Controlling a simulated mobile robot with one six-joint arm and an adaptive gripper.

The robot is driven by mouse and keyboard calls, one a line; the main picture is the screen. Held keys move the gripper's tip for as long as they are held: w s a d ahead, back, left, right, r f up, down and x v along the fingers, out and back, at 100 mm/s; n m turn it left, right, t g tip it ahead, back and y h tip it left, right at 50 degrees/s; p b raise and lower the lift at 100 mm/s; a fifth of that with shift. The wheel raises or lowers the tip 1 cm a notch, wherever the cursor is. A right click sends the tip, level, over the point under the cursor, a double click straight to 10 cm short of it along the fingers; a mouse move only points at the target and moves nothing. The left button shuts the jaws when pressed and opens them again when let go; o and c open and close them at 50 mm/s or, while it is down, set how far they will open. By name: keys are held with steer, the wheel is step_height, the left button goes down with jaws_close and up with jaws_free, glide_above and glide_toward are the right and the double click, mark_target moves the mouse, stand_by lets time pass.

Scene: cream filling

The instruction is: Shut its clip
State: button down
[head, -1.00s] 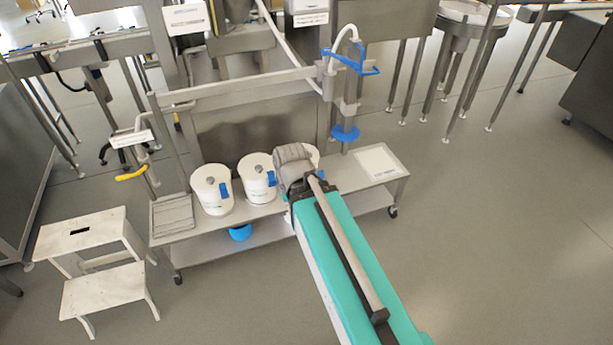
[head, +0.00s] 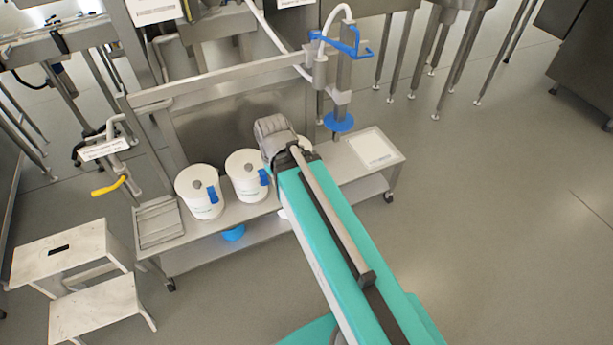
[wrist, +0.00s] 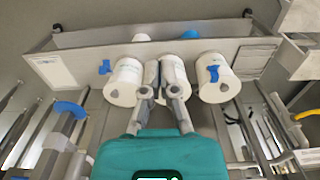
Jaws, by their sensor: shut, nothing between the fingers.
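Three white canisters stand in a row on a steel cart. In the head view I see the left canister (head: 201,193) and the middle canister (head: 244,182), each with a blue clip on its side. The third is mostly hidden behind my arm. In the wrist view one canister (wrist: 124,83) is at left, with its blue clip (wrist: 105,66) sticking out sideways. Another canister (wrist: 218,90) is at right, its blue clip (wrist: 213,73) against its side. My gripper (wrist: 163,64) is shut and empty, in front of the middle canister and covering much of it.
The cart (head: 330,180) carries a ribbed rack (head: 158,222) at left and a white plate (head: 372,149) at right. A filling nozzle with a blue disc (head: 339,122) stands behind it. A white step stool (head: 75,250) is at left. Floor at right is clear.

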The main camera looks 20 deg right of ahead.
steer(key=shift+d, duration=0.2)
steer(key=shift+f, duration=0.1)
steer(key=w+d+f+n+h+b, duration=0.3)
steer(key=w+f+b, duration=0.2)
steer(key=f+b, duration=0.6)
steer(key=w+d+f+n+h+b, duration=0.2)
steer(key=w+f+h+b, duration=0.25)
steer(key=f+b, duration=0.6)
steer(key=w+a+f+n+t+h+b, duration=0.2)
steer(key=w+f+b, duration=1.2)
steer(key=b, duration=1.5)
steer(key=f+n+t+h, duration=0.1)
steer(key=n+t+h, duration=0.1)
steer(key=n+h, duration=0.3)
steer(key=shift+f+b, duration=0.25)
steer(key=shift+b, duration=0.1)
steer(key=shift+d, duration=0.15)
